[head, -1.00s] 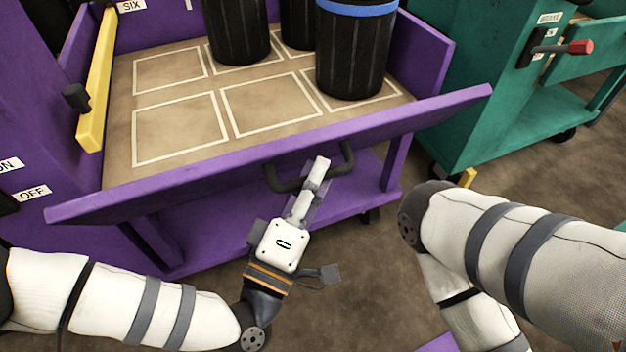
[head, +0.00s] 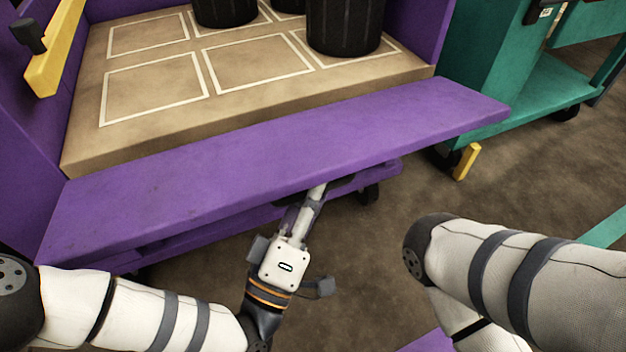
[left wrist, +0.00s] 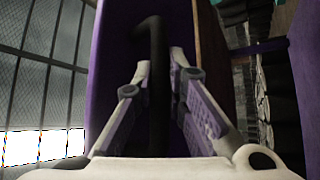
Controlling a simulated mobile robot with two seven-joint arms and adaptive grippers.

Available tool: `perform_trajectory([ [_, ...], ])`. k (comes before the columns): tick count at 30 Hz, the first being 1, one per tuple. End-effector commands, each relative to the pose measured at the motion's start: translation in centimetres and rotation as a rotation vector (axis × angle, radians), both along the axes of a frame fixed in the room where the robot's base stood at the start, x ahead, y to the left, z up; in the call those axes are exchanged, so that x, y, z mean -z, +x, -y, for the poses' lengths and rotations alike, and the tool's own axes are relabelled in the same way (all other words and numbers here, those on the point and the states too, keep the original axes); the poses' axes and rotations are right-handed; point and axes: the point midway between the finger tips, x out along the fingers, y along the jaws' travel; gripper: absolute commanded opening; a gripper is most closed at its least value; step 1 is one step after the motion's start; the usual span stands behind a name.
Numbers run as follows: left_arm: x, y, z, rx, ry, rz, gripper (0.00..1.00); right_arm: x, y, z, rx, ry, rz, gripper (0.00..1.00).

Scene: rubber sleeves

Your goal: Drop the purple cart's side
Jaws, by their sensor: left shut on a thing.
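The purple cart's side (head: 280,150) is a long purple panel hinged along the front edge of the cart's tan deck (head: 150,125). It is tilted outward and down, with its inner face showing from above. My left gripper (head: 316,192) reaches under the panel's outer edge, its fingertips partly hidden by it. In the left wrist view, my left gripper (left wrist: 160,85) is shut on the side's dark bar handle (left wrist: 155,50), which stands between its fingers. My right arm (head: 500,265) shows at the right, but its gripper is out of view.
A yellow lever (head: 52,55) with a black knob is on the cart's left. A teal cart (head: 520,90) stands to the right. Brown floor (head: 400,220) is open in front.

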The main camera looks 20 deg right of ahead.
Motion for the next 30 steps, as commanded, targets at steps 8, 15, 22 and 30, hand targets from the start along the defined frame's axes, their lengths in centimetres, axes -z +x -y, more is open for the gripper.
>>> perform_trajectory([
  [8,0.96,-0.06,0.12,0.007,-0.002,-0.005,0.0,0.41,-0.05,-0.03,-0.001,0.001,-0.006,0.4],
  [15,1.03,-0.05,0.13,0.008,-0.001,-0.005,0.0,0.45,-0.04,-0.05,-0.001,0.002,-0.005,0.4],
  [22,1.02,-0.08,0.14,0.009,-0.001,-0.005,0.14,0.45,-0.03,-0.05,-0.001,0.002,-0.005,0.4],
  [30,0.93,0.07,0.07,0.004,-0.002,-0.002,0.33,0.46,-0.02,-0.05,-0.001,0.002,-0.004,0.4],
])
